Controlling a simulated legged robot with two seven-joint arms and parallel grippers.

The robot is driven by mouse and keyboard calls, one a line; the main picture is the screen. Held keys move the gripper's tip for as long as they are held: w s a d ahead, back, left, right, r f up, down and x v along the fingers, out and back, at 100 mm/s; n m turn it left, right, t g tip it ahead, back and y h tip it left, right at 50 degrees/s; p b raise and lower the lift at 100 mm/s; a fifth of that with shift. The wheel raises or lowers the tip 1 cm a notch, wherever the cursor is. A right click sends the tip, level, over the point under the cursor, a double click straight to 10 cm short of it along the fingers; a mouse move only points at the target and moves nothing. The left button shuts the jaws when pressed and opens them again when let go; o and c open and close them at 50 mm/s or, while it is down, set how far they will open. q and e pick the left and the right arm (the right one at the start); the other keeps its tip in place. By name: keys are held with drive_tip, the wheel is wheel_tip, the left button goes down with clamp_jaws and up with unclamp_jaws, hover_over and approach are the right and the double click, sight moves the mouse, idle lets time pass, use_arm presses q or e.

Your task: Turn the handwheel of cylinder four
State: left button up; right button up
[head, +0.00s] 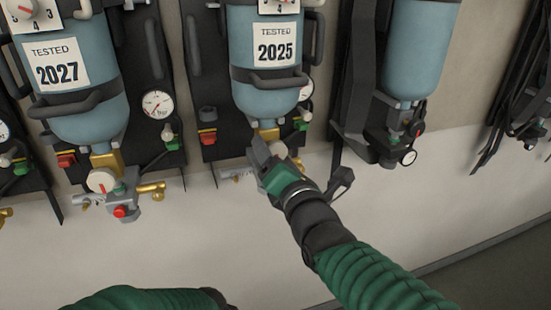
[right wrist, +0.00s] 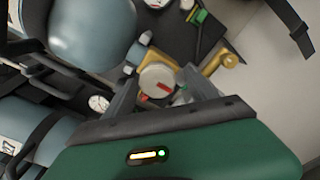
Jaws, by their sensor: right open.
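The middle breathing-set cylinder (head: 265,95) is blue-grey, hangs valve down and carries a "TESTED 2025" label. No number four is readable on it. Its pale handwheel (head: 280,149) is partly hidden by my right gripper (head: 266,152). In the right wrist view the round handwheel (right wrist: 156,80), with a red mark, lies between the two open fingers of my right gripper (right wrist: 158,88). I cannot tell whether the fingers touch it. My left sleeve shows at the bottom of the head view; its gripper is out of sight.
A "2027" cylinder (head: 78,75) with its own handwheel (head: 101,181) and brass fittings hangs to the left. Another cylinder (head: 420,45) hangs to the right beside dark straps (head: 360,85). A gauge (head: 157,103) sits between sets. The pale wall below is clear.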

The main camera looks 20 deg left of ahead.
drive_tip(key=b+v, duration=0.1)
drive_tip(key=v, duration=1.1)
drive_tip(key=shift+w+f, duration=0.15)
drive_tip(key=shift+w, duration=0.05)
drive_tip(key=w+d+f+m+g+h+p, duration=0.1)
drive_tip(key=d+f+m+g+h, duration=0.15)
drive_tip(key=d+f+m, duration=0.65)
drive_tip(key=w+d+f+m+g+h+p, duration=0.15)
drive_tip(key=d+f+m+h, duration=0.35)
drive_tip(key=f, duration=0.5)
drive_tip(key=s+d+f+m+g+h+p, duration=0.2)
drive_tip(key=s+d+f+m+g, duration=0.6)
drive_tip(key=s+d+f+m, duration=0.5)
wheel_tip(320, 180, down, 2)
drive_tip(key=d+m, duration=0.2)
drive_tip(key=m, duration=0.5)
drive_tip(key=shift+s, duration=0.4)
drive_tip(key=shift+h, duration=0.25)
